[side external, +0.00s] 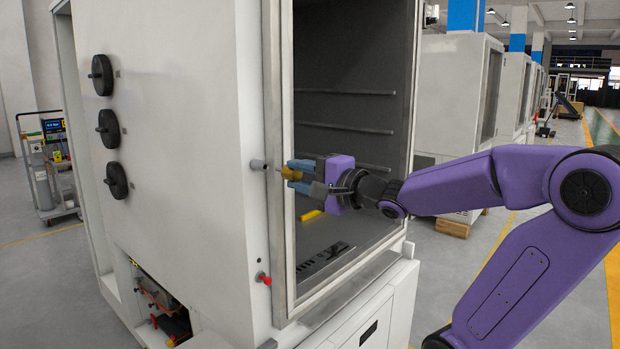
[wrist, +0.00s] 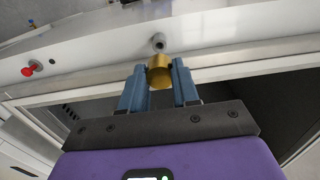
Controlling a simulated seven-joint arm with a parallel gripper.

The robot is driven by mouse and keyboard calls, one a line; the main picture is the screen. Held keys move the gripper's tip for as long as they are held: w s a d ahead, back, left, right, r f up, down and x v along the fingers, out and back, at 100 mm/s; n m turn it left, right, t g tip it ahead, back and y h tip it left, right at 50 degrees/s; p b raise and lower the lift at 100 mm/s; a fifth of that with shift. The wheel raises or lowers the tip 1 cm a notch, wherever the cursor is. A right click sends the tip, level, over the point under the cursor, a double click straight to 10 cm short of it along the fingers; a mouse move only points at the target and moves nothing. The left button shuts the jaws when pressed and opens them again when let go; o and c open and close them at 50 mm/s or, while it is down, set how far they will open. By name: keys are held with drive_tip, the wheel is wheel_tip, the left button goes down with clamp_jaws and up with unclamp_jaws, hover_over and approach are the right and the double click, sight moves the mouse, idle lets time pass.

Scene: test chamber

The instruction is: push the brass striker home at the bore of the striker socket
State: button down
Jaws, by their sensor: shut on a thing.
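The brass striker (side external: 292,172) is a short gold cylinder held between the blue fingers of my gripper (side external: 298,176). In the wrist view the striker (wrist: 159,71) sits between the fingertips of my gripper (wrist: 159,82). The striker socket (side external: 258,164) is a small grey tube sticking out of the white chamber's front frame. In the wrist view the socket (wrist: 158,41) shows its dark bore just beyond the striker. The striker looks close to the socket; a thin pin seems to span the space between them, but I cannot tell whether it enters the bore.
The chamber (side external: 200,150) stands open, its dark interior with shelf rails (side external: 345,92) behind my gripper. A red knob (side external: 264,278) sticks out lower on the frame; it also shows in the wrist view (wrist: 29,70). Black round knobs (side external: 108,128) line the side wall.

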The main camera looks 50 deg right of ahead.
sight(280, 170)
drive_tip(key=shift+w, duration=0.9)
drive_tip(key=shift+w, duration=2)
idle(1.5)
drive_tip(key=c, duration=0.8)
unclamp_jaws()
drive_tip(key=shift+o, duration=0.2)
drive_tip(key=shift+s+r, duration=0.1)
drive_tip(key=shift+s, duration=5.75)
